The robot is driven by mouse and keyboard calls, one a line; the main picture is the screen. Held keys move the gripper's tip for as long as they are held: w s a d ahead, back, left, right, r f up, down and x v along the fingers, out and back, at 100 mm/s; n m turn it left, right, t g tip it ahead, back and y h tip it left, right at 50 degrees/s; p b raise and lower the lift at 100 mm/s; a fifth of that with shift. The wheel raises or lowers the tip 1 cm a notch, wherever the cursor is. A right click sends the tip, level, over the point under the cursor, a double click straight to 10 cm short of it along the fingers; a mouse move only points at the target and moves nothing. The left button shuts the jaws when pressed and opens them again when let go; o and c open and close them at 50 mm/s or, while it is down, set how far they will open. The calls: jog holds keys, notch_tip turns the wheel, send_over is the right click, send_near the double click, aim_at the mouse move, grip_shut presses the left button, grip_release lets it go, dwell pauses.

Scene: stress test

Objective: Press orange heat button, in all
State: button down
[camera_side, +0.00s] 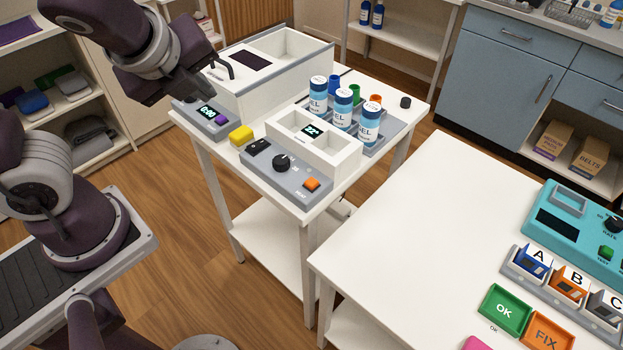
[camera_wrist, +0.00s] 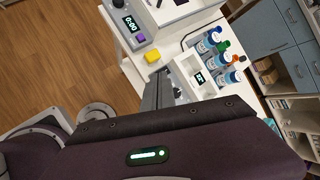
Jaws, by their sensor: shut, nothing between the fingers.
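The orange button (camera_side: 312,184) sits at the front right corner of a grey control panel (camera_side: 270,176) on the white warmer box (camera_side: 340,160). A black knob (camera_side: 282,163) and a black switch (camera_side: 258,146) are on the same panel. The small display (camera_side: 312,130) reads about 22°. My gripper (camera_side: 178,92) is shut and empty, above and left of the warmer, near the timer unit. In the wrist view the gripper (camera_wrist: 160,92) points toward the cart, and the warmer display (camera_wrist: 198,77) shows beside it. The orange button is hidden there.
A yellow block (camera_side: 241,135) lies left of the panel. A timer unit (camera_side: 205,111) reads 0:00 and has a purple button (camera_side: 221,119). Gel bottles (camera_side: 343,108) stand behind the warmer, and a large white basin (camera_side: 262,70) is at the back. A white table (camera_side: 400,225) is at right.

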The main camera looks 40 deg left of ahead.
jog(key=w+d+f+m+t, duration=0.25)
jog(key=w+d+m, duration=0.35)
jog(key=m, duration=0.6)
jog(key=m+h, duration=0.3)
jog(key=m, duration=0.8)
send_over(308, 185)
notch_tip(308, 185, down, 4)
jog(key=shift+f, duration=4.45)
jog(key=shift+f, duration=0.15)
jog(key=shift+f, duration=0.25)
